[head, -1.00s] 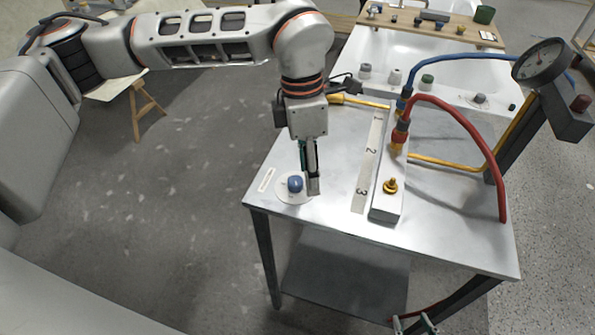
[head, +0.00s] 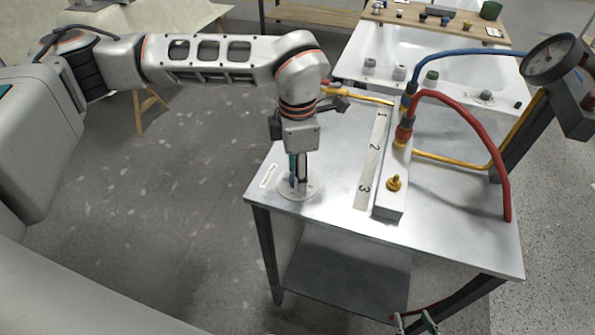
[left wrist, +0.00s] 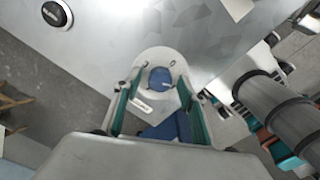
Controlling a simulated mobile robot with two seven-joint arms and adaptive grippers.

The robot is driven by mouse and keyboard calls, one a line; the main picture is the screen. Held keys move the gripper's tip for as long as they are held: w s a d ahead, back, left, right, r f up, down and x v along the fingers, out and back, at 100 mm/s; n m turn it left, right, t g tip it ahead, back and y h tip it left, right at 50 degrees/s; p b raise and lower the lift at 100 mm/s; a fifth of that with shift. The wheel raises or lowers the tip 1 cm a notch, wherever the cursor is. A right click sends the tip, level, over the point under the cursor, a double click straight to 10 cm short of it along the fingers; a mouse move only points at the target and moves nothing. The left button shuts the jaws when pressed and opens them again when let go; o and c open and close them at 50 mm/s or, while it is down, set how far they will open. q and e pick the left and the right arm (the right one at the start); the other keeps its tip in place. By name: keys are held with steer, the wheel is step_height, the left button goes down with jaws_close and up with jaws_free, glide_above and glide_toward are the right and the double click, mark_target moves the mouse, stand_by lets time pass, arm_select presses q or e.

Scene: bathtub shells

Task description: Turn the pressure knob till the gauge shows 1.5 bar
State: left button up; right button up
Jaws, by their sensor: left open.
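The blue knob (head: 292,181) sits on a round white plate (head: 312,189) at the left front corner of the metal table; my left gripper partly hides it. In the left wrist view the knob (left wrist: 160,78) lies between the fingers. My left gripper (head: 299,183) is open and points straight down, its fingers on either side of the knob; I cannot tell if they touch it. The round gauge (head: 549,60) is at the upper right; its dial is too small to read. My right gripper (head: 416,323), at the bottom edge, has its fingers apart and is empty.
A metal block (head: 389,207) with a brass fitting (head: 394,183) stands beside a strip (head: 371,160) numbered 1 to 3. A red hose (head: 480,120), a blue hose (head: 465,53) and yellow pipes run across the table's right part. White tubs (head: 455,72) stand behind.

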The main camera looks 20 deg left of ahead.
arm_select(q)
steer(key=c, duration=1.1)
